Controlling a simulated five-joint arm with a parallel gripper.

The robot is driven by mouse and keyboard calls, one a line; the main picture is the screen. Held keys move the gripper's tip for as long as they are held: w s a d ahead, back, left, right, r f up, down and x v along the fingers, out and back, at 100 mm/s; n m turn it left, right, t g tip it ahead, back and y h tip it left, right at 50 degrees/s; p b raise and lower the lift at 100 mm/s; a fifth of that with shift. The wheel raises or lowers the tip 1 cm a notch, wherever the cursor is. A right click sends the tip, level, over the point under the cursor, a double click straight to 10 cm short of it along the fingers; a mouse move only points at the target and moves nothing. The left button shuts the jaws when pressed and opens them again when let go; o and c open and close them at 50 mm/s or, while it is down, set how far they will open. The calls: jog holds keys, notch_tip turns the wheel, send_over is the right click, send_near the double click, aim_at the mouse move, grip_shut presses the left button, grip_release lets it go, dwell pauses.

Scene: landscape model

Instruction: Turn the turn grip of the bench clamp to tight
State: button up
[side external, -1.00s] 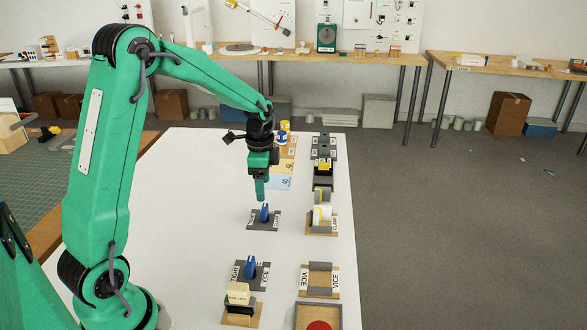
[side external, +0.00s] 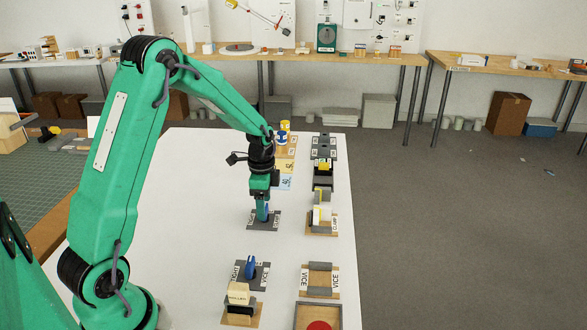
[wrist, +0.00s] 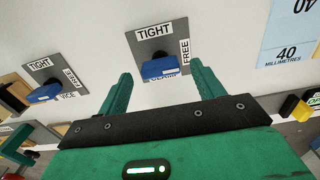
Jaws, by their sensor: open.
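The bench clamp's turn grip is a blue bar (wrist: 160,66) on a dark grey plate (side external: 251,224). In the wrist view the plate has a TIGHT label above the grip and a FREE label to its right; a third label is mostly hidden behind the grip. The bar lies across the picture, its right end near FREE. My gripper (side external: 262,216) is down at this grip, pointing downward. In the wrist view my gripper (wrist: 159,70) is open, one finger on each side of the grip, with visible gaps. The clamp (side external: 322,215) stands to the right, on a board labelled CLAMP.
A second blue turn grip (side external: 251,267), labelled VICE in the wrist view, is nearer the camera. A cream block (side external: 238,293) stands just before it. The vice (side external: 320,280) is at right. Blue and yellow cards lie behind my gripper. The white table's left part is clear.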

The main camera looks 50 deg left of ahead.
jog(key=shift+f, duration=1)
jog(key=c, duration=1)
